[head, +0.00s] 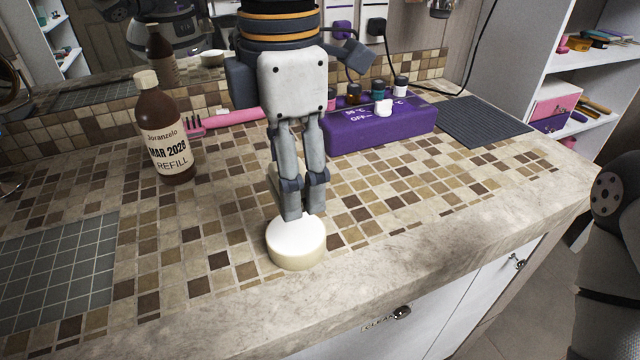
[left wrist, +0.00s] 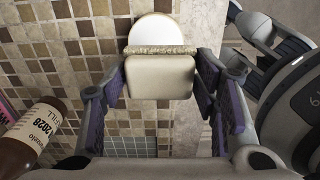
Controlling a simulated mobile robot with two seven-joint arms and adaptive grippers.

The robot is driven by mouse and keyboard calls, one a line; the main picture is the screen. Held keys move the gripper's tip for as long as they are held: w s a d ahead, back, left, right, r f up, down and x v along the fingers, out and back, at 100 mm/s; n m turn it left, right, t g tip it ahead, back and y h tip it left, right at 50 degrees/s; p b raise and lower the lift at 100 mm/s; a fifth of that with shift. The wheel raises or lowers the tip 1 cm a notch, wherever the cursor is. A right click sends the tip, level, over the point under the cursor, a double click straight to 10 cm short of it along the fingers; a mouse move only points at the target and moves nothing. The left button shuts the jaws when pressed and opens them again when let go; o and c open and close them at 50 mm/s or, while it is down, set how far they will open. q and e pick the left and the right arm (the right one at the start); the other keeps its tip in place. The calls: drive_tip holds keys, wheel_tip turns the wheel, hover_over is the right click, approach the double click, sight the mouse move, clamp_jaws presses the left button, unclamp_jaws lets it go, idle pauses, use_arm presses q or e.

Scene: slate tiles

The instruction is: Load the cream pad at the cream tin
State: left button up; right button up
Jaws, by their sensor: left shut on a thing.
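The cream tin (head: 296,247) is a low, round, cream-coloured tin with a white top, standing on the tiled counter near its front edge. Its white top also shows in the left wrist view (left wrist: 154,29). My left gripper (head: 291,208) points down over the tin, its fingertips at or just above the white top. In the left wrist view it is shut on the cream pad (left wrist: 160,77), a beige block with a fuzzy edge towards the tin. My right gripper is not in view.
A brown refill bottle (head: 163,135) stands to the left. Behind are a pink-handled tool (head: 225,117) and a purple box (head: 375,128) with small bottles. Grey mats lie at the front left (head: 60,270) and back right (head: 483,122). The counter right of the tin is clear.

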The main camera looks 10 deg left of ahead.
sight(295, 232)
use_arm(q)
drive_tip(key=shift+w, duration=0.3)
drive_tip(key=shift+f, duration=0.25)
drive_tip(key=shift+a+f, duration=0.1)
drive_tip(key=shift+f, duration=2.65)
drive_tip(key=shift+f, duration=0.65)
drive_tip(key=shift+r, duration=0.1)
drive_tip(key=shift+r, duration=3.5)
